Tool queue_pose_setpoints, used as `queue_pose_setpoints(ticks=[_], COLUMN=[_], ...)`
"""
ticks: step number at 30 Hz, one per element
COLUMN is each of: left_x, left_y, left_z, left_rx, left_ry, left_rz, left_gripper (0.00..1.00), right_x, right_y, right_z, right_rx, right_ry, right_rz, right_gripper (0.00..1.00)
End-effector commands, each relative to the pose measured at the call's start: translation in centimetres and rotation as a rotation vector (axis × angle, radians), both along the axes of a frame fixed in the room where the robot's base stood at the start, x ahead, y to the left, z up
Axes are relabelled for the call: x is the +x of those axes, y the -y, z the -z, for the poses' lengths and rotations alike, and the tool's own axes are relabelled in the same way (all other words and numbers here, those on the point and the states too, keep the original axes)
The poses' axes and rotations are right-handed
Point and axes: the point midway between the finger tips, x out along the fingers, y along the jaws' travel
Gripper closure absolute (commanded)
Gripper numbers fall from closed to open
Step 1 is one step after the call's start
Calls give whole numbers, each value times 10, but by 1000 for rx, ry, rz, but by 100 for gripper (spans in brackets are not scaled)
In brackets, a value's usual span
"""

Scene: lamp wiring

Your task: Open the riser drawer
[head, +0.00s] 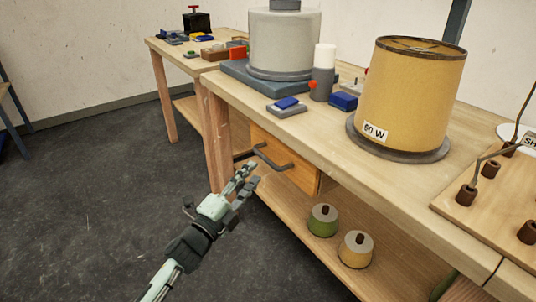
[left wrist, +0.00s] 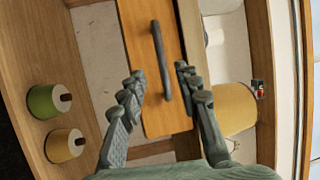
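The drawer (head: 300,172) has an orange-brown wooden front and sits beneath the bench top. Its dark grey bar handle (head: 272,160) faces my left gripper (head: 246,180). The drawer front (left wrist: 172,122) and the upright handle (left wrist: 161,60) fill the middle of the left wrist view. My left gripper (left wrist: 160,76) is open, with one finger on each side of the handle in that view. The fingers appear short of the handle in the head view; I see no clear contact. My right gripper is not in view.
The workbench (head: 330,135) carries a yellow lamp shade (head: 410,100), a grey cylinder (head: 284,45) and small parts. The lower shelf (head: 310,238) holds a green knobbed pot (head: 322,222) and a yellow one (head: 355,252). The floor left of the bench is clear.

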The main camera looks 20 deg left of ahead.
Motion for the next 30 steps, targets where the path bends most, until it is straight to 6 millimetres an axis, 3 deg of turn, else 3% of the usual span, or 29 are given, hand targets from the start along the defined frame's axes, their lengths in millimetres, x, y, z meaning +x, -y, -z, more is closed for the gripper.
queue_pose_setpoints(ticks=[12,25,30], left_x=[59,71,71], left_y=[16,20,20], left_z=[-13,-14,-14], left_rx=[2,4,4], left_ry=[6,4,4], left_rz=[2,3,3], left_gripper=[67,67,87], right_x=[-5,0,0], right_y=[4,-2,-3], right_z=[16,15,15], right_rx=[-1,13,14], right_ry=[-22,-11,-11], right_rz=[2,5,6], right_gripper=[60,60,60])
